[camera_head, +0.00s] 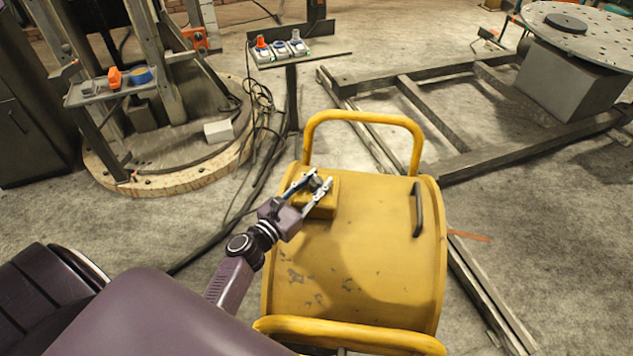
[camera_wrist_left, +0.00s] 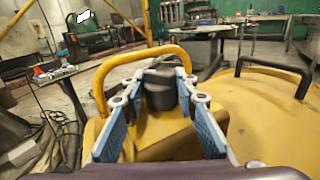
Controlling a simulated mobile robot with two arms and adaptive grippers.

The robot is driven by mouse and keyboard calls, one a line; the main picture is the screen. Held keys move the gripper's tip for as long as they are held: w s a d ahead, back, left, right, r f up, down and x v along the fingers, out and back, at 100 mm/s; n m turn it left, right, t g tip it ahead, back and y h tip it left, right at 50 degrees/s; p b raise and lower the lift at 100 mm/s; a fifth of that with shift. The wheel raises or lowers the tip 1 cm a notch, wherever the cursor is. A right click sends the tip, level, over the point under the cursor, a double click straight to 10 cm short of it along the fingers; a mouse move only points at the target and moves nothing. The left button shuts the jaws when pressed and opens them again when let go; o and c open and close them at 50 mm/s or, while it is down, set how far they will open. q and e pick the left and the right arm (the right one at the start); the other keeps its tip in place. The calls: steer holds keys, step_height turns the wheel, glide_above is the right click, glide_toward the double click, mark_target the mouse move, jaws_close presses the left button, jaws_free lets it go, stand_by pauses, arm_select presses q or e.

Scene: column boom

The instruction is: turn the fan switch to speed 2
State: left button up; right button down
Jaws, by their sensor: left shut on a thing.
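A yellow drum-shaped fan housing (camera_head: 360,255) stands on the floor in front of me. On its upper left side is a yellow switch box (camera_head: 322,206) with a dark round knob (camera_wrist_left: 160,92) on it. My left gripper (camera_head: 317,187) reaches over the box from the lower left, and its two fingers are shut on the knob. In the left wrist view my left gripper (camera_wrist_left: 160,95) has the knob between its fingertips. The fingers hide parts of the knob, and I cannot read any speed marks. My right gripper is not in view.
The fan has yellow tube handles (camera_head: 365,117) at front and back and a black grip (camera_head: 417,210) on its right. A stand with plugs (camera_head: 290,50) and loose cables is behind it. A metal frame (camera_head: 440,140) lies on the floor at the right.

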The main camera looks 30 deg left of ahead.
arm_select(q)
steer(key=m+h+b, duration=0.1)
steer(key=h, duration=0.1)
steer(key=m+g+h, duration=0.1)
steer(key=h, duration=0.1)
steer(key=shift+f+m+b, duration=0.2)
steer(key=shift+m+b, duration=0.1)
steer(key=shift+b, duration=0.05)
steer(key=shift+r+m+g+h+b, duration=0.1)
steer(key=shift+m+g+h+b, duration=1.1)
steer(key=shift+m+h+b, duration=0.6)
steer(key=shift+h, duration=0.3)
steer(key=o, duration=1.2)
steer(key=shift+r, duration=0.1)
steer(key=shift+c, duration=0.2)
steer(key=shift+s, duration=0.1)
steer(key=v, duration=1.2)
